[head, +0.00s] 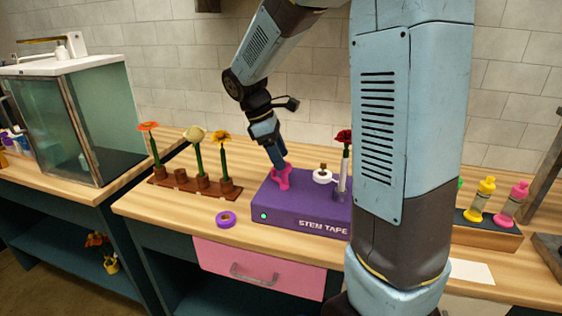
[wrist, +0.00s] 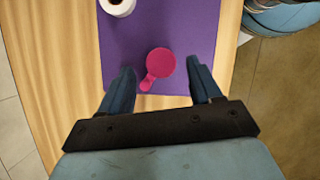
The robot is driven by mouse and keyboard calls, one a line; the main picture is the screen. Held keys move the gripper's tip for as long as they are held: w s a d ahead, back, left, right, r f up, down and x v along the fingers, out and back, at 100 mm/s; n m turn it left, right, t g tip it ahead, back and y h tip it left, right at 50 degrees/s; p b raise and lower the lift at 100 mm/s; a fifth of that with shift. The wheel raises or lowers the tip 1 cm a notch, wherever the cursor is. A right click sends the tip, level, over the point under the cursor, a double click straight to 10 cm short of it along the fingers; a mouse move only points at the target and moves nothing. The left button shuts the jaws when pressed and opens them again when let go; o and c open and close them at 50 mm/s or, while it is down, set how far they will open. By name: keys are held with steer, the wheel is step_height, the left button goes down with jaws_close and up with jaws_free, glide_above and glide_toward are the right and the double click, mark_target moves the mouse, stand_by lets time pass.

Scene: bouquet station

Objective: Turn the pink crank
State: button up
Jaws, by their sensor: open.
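The pink crank (head: 283,178) stands on the left part of the purple stem tape machine (head: 290,208). In the wrist view the crank (wrist: 160,64) shows a round disc with a short arm pointing down and left. My gripper (head: 277,160) is right above the crank in the head view, fingers pointing down. In the wrist view my gripper (wrist: 160,80) is open, with one blue finger on each side of the crank and a gap to both. I cannot tell the exact height of the fingertips over the crank.
A white tape roll (head: 322,177) and a red flower (head: 345,138) in a clear tube stand on the machine, right of the crank. A purple tape roll (head: 226,219) lies in front. A brown flower rack (head: 195,185) is at left.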

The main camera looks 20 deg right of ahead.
steer(key=shift+x, duration=1.2)
steer(key=c, duration=1)
steer(key=shift+w+r+m+g+y, duration=0.1)
steer(key=shift+m+g+y, duration=0.2)
steer(key=shift+m, duration=0.8)
steer(key=shift+w+m+g+y, duration=0.1)
steer(key=shift+m+g+y, duration=0.2)
steer(key=shift+m, duration=0.8)
steer(key=shift+c, duration=0.2)
steer(key=o, duration=1)
steer(key=shift+o, duration=0.2)
steer(key=v, duration=1.3)
steer(key=shift+r, duration=0.2)
steer(key=shift+w, duration=0.15)
